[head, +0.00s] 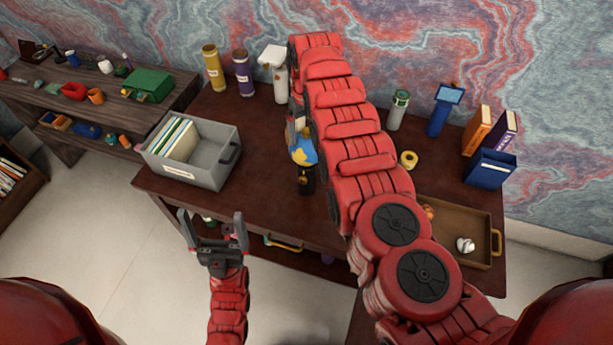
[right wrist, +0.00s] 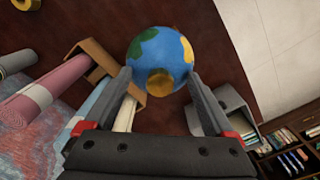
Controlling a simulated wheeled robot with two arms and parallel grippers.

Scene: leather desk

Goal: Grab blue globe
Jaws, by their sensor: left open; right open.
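The blue globe (head: 303,155) stands on a dark base on the desk, left of my raised right arm in the head view. It has green and yellow land patches. The right wrist view shows the globe (right wrist: 150,47) just ahead of my open right gripper (right wrist: 160,78), with a fingertip on each side of its lower edge. I cannot tell whether the fingers touch it. In the head view the right gripper is mostly hidden by the arm. My left gripper (head: 212,217) is open and empty in front of the desk's front edge.
A grey file box (head: 215,165) stands on the desk's left.

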